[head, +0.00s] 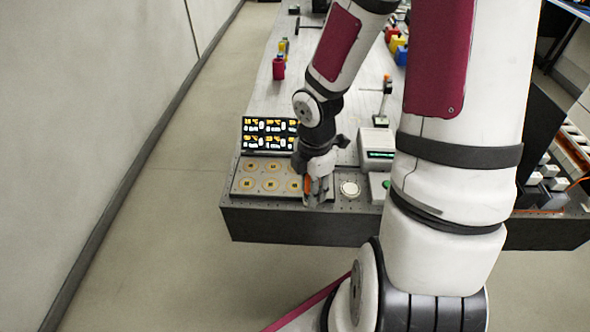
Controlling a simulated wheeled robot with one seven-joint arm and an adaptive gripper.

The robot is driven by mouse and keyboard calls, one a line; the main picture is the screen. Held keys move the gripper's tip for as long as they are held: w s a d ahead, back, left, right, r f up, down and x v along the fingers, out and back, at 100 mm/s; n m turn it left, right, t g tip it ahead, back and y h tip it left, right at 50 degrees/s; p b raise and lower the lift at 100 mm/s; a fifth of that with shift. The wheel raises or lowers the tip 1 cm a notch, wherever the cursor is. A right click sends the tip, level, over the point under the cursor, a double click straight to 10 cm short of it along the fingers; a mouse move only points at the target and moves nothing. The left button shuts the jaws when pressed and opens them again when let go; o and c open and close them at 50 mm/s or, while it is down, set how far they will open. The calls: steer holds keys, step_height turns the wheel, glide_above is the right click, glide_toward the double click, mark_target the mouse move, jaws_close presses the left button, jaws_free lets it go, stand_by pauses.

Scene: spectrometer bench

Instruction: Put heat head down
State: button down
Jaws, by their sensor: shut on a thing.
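My gripper (317,193) points down over the front of the bench, at the right end of a panel with round gold spots (263,177). It is shut on the heat head (308,186), of which only a small orange part shows at the fingers. The fingers and wrist hide the rest, and I cannot tell whether its lower end touches the bench.
A white disc (349,188) lies just right of my gripper. A white box with a green display (378,154) and a dark upright stand (383,103) are behind it. A lit screen (268,134) stands behind the panel.

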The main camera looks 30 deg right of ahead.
steer(key=shift+w+d, duration=0.15)
steer(key=shift+d, duration=0.75)
steer(key=w+d, duration=0.1)
steer(key=w, duration=0.4)
steer(key=w+d+f, duration=0.1)
steer(key=w, duration=0.3)
steer(key=w+d, duration=0.1)
steer(key=w, duration=0.4)
steer(key=shift+w+d+f, duration=0.2)
steer(key=shift+w+d, duration=0.05)
steer(key=shift+w, duration=0.05)
steer(key=shift+w+f, duration=0.1)
steer(key=shift+f, duration=1.65)
steer(key=shift+f, duration=0.2)
steer(key=c, duration=1.2)
jaws_free()
steer(key=shift+r, duration=0.1)
